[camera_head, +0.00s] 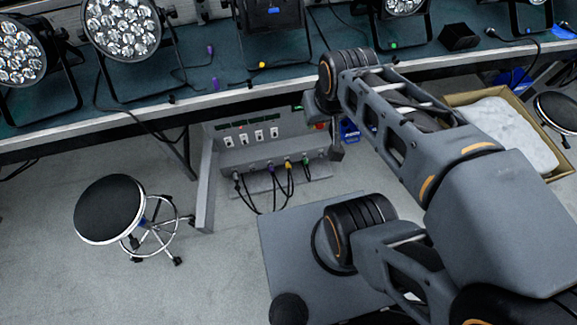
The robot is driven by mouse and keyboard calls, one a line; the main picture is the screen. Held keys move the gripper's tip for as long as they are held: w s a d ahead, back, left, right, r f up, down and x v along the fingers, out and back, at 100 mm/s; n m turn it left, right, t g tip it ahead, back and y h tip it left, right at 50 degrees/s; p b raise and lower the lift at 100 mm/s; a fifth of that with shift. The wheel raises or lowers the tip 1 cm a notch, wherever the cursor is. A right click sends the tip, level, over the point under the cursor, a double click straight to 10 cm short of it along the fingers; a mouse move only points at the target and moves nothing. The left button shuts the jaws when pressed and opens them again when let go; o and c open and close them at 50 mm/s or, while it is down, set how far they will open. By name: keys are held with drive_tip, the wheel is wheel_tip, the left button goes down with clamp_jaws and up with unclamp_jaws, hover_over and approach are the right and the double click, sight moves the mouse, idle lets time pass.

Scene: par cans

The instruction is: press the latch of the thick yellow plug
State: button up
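My gripper (337,153) is to the right of the panel's plug row, apart from the yellow plug in the picture. It is small and dark, and its fingers cannot be made out.
Black, purple and green plugs (307,160) flank the yellow one, with cables hanging below. Par cans (122,28) stand on the table (190,85) above. A black stool (110,208) stands left, and a box with a white bag (510,135) stands right. Floor between stool and panel is clear.

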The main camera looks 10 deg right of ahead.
clamp_jaws()
idle(1.3)
